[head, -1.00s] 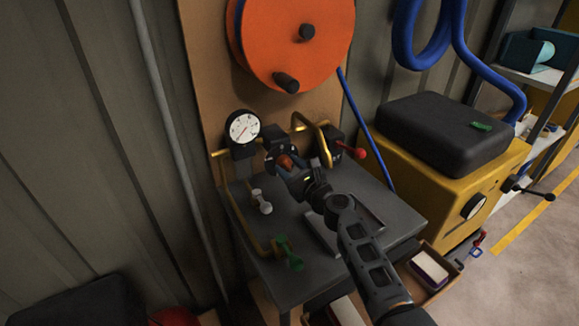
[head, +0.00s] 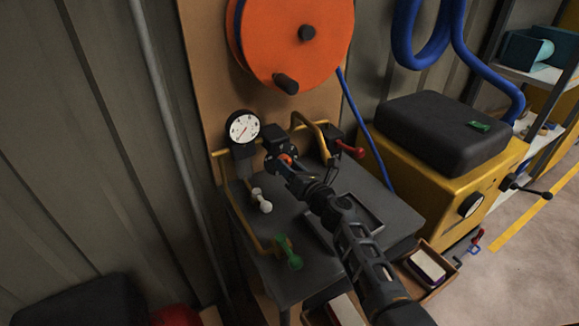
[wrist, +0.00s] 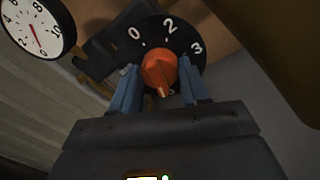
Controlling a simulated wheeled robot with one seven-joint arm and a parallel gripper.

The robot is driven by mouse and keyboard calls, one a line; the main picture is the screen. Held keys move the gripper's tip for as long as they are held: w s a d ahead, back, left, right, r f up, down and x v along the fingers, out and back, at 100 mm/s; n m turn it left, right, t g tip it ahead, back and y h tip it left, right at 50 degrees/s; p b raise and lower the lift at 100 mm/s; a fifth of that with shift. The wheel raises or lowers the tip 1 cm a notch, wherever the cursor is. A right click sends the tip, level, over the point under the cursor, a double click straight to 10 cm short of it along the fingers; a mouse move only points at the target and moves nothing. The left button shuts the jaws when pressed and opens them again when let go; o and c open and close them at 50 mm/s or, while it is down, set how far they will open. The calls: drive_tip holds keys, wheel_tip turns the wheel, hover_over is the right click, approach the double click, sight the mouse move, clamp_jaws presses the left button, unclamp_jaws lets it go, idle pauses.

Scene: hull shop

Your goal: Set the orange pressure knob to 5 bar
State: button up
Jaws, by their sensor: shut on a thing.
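The knob's pale pointer mark faces down in the wrist view, on the side away from these numbers. My gripper (wrist: 161,80) has its blue fingers on either side of the knob and is shut on it. In the head view the knob (head: 286,159) is small and partly covered by my gripper (head: 291,165). The white gauge (head: 243,128) stands left of it; its needle's exact reading is unclear.
A red-handled valve (head: 349,149) is close on the right. A white handle (head: 261,200) and a green handle (head: 289,253) sit on the grey bench (head: 390,215). The orange reel (head: 295,35) hangs above. A yellow machine (head: 440,185) stands to the right.

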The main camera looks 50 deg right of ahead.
drive_tip(key=shift+f+m, duration=0.15)
drive_tip(key=shift+m, duration=0.15)
drive_tip(key=o, duration=1)
drive_tip(key=shift+o, duration=0.2)
drive_tip(key=v, duration=0.8)
